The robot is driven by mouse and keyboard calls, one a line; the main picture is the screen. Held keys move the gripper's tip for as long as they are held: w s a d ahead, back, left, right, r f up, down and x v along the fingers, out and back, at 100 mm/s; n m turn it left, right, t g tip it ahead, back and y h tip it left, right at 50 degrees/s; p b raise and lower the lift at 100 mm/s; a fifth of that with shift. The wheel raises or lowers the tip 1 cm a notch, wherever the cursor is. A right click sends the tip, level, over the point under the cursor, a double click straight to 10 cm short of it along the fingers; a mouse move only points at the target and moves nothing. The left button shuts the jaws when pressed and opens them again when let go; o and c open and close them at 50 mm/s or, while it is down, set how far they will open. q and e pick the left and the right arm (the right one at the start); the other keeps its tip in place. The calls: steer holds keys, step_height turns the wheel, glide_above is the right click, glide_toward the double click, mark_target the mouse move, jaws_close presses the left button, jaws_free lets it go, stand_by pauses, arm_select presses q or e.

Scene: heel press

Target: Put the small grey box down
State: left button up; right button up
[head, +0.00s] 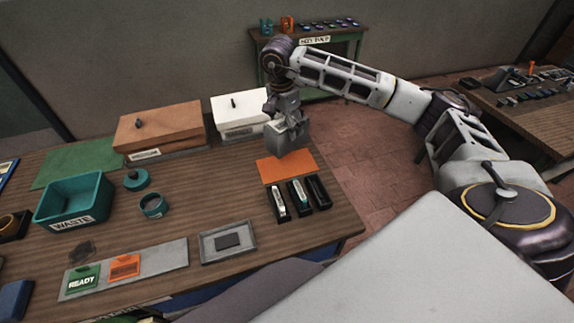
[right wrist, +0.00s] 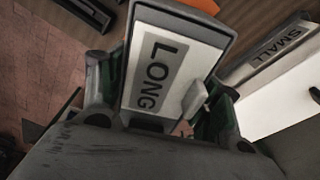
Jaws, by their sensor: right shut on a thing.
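The small grey box (head: 289,139) is in my right gripper (head: 287,122), over the far part of an orange mat (head: 284,171) near the table's right edge. I cannot tell whether its underside touches the mat. In the right wrist view the box (right wrist: 190,25) shows a pale label reading LONG and a small light tab. The fingers of my right gripper (right wrist: 165,100) are closed on its two sides. My left gripper is not in view.
A white box (head: 236,110) and a brown box (head: 160,127) stand left of the held box. Narrow black holders (head: 319,192) stand just in front of the mat. A teal WASTE bin (head: 73,203) and a grey tray (head: 227,254) are further left.

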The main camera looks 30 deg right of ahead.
stand_by(0.4)
steer(key=shift+f+p, duration=0.6)
steer(key=shift+f, duration=2.55)
steer(key=shift+f+p, duration=0.4)
steer(key=shift+f, duration=1.45)
steer(key=shift+f, duration=0.15)
steer(key=o, duration=1)
